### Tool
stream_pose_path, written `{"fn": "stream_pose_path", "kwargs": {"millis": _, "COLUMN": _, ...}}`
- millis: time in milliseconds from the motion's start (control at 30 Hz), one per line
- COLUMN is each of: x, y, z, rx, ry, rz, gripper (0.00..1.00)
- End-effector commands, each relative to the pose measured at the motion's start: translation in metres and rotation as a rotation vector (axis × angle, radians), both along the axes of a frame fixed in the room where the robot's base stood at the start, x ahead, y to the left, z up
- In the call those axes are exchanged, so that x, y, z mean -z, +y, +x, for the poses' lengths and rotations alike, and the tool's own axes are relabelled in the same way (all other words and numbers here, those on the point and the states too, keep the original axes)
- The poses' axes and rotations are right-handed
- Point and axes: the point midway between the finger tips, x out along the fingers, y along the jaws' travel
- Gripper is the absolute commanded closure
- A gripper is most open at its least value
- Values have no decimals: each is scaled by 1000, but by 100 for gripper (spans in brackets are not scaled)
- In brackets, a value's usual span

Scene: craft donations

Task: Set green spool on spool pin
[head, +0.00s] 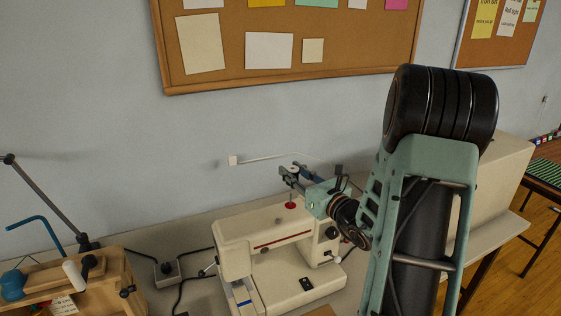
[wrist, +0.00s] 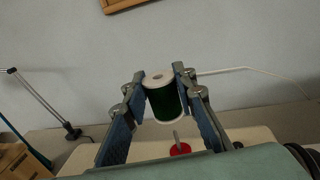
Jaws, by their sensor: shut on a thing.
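The green spool (wrist: 166,101), dark green with white ends, is held upright between the two blue finger pads in the wrist view. My gripper (wrist: 160,82) is shut on it. The spool pin (wrist: 177,137), a short thin grey rod on a round red base (wrist: 180,149), shows below the spool in that view and slightly to its right. The spool and pin look apart there. In the head view my gripper (head: 289,174) is above the pin's red base (head: 290,205) on top of the sewing machine (head: 265,237). The spool is mostly hidden there by the fingers.
A wooden sewing box (head: 110,275) with a blue item and a white spool stands at the left of the table. A lamp arm (head: 45,200) rises behind it. A thin pale rod (head: 270,158) extends behind my gripper. A large beige case (head: 500,180) stands to the right.

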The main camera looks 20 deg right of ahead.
Motion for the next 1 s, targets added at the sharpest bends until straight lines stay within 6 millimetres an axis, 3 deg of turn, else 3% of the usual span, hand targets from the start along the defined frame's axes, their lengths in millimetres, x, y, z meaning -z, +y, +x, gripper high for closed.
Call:
{"fn": "stream_pose_path", "kwargs": {"millis": 367, "x": 9, "y": 0, "z": 0, "rx": -1, "ry": 0, "rz": 0, "gripper": 91}}
{"fn": "stream_pose_path", "kwargs": {"millis": 1000, "x": 59, "y": 0, "z": 0, "rx": -1, "ry": 0, "rz": 0, "gripper": 91}}
